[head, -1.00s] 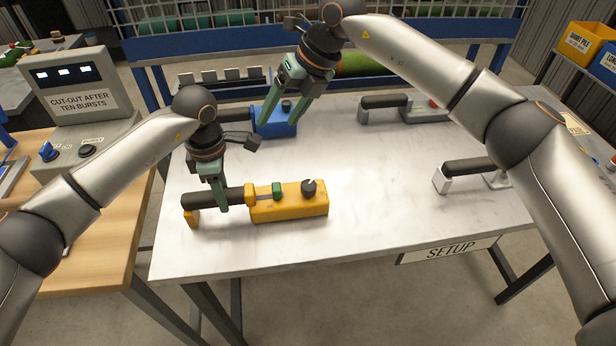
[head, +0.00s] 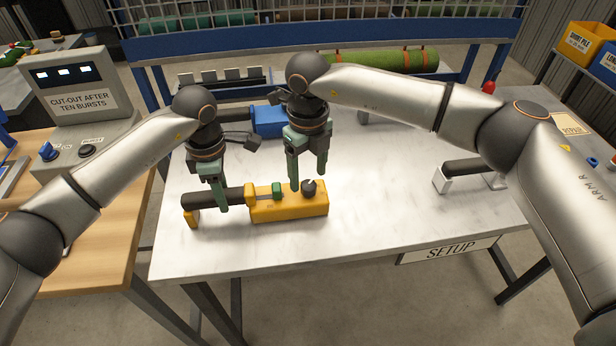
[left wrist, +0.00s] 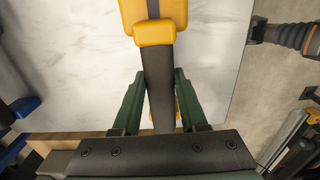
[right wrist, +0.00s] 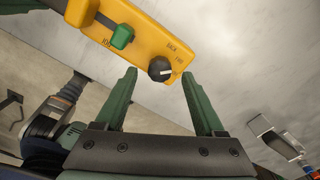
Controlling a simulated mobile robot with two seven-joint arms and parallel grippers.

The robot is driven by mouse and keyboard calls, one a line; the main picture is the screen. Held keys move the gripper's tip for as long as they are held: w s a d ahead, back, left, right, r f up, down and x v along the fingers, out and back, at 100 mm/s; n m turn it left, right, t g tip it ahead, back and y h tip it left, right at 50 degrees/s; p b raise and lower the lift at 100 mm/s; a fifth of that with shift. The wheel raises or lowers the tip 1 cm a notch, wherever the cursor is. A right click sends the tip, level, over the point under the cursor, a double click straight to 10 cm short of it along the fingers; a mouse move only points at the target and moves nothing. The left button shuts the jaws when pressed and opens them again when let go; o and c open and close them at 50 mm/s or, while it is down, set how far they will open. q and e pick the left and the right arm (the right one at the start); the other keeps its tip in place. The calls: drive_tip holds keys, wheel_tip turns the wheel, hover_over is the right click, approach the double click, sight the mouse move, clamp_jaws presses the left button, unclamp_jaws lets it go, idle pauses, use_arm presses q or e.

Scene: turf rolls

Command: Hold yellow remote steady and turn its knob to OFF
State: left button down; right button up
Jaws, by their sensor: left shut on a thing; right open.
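The yellow remote (head: 290,208) lies on the metal table, its black handle (head: 230,196) to the left. Its body carries a green switch (head: 277,191) and a dark round knob (head: 309,187). My left gripper (head: 216,203) is shut on the handle; the left wrist view shows the handle (left wrist: 158,85) between its fingers. My right gripper (head: 308,181) is open above the knob end. In the right wrist view the knob (right wrist: 160,69) appears between the open fingertips, apart from both. Its pale pointer mark shows, but the small lettering beside it is hard to read.
A blue remote (head: 269,121) lies behind my right gripper, partly hidden. A grey-ended black handle (head: 470,167) lies at the right. A green roll (head: 380,61) is at the back. The SETUP sign (head: 451,250) hangs on the front edge. The table's middle right is clear.

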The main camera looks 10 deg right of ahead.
drive_tip(key=shift+f, duration=1.05)
clamp_jaws()
